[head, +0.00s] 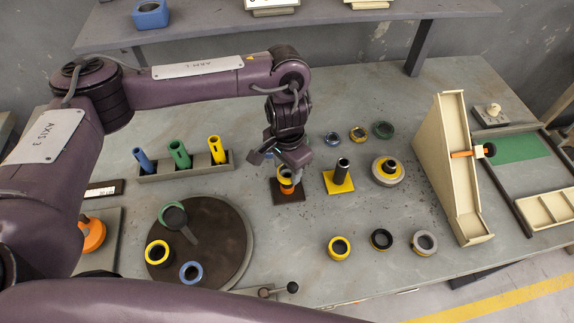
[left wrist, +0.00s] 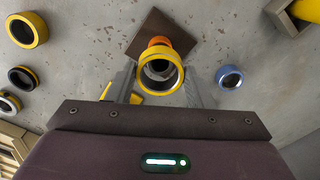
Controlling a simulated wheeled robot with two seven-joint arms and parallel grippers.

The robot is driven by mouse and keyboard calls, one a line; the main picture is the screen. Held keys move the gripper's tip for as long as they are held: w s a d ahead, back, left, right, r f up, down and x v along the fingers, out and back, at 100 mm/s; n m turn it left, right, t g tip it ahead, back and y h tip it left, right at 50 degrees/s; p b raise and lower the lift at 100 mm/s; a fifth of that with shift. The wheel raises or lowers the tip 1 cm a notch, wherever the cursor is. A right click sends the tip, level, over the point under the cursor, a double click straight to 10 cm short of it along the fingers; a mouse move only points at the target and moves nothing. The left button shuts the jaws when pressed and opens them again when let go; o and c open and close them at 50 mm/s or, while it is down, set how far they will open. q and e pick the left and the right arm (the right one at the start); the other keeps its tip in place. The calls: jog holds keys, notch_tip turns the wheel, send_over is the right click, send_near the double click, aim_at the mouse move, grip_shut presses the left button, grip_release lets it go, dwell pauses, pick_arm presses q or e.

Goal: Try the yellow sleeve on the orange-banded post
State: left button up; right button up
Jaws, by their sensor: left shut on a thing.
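My left gripper (head: 286,168) is shut on the yellow sleeve (head: 284,174), a short ring with a dark bore. The sleeve is directly over the orange-banded post (head: 287,189), which stands on a dark brown square base (head: 277,198). In the left wrist view the yellow sleeve (left wrist: 143,78) sits between my fingers (left wrist: 160,85), with the orange band (left wrist: 158,41) and the brown base (left wrist: 160,22) behind it. A round grey shape shows inside the bore. I cannot tell how far the sleeve is around the post. My right gripper is not in view.
A dark post on a yellow plate (head: 342,184) and a round stepped piece (head: 388,171) stand to the right. Loose rings lie behind and in front, including a yellow one (head: 339,248). A sleeve rack (head: 202,168) and round turntable (head: 229,240) are left.

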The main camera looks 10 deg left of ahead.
aim_at(287, 176)
pick_arm(q)
jog(key=shift+f+b, duration=0.6)
jog(key=shift+f, duration=1.05)
jog(key=shift+p, duration=0.35)
dwell(0.6)
jog(key=shift+f, duration=0.35)
dwell(0.6)
jog(key=o, duration=1.7)
jog(key=shift+o, duration=0.2)
notch_tip(287, 176, up, 8)
jog(key=p, duration=0.8)
jog(key=shift+s, duration=0.1)
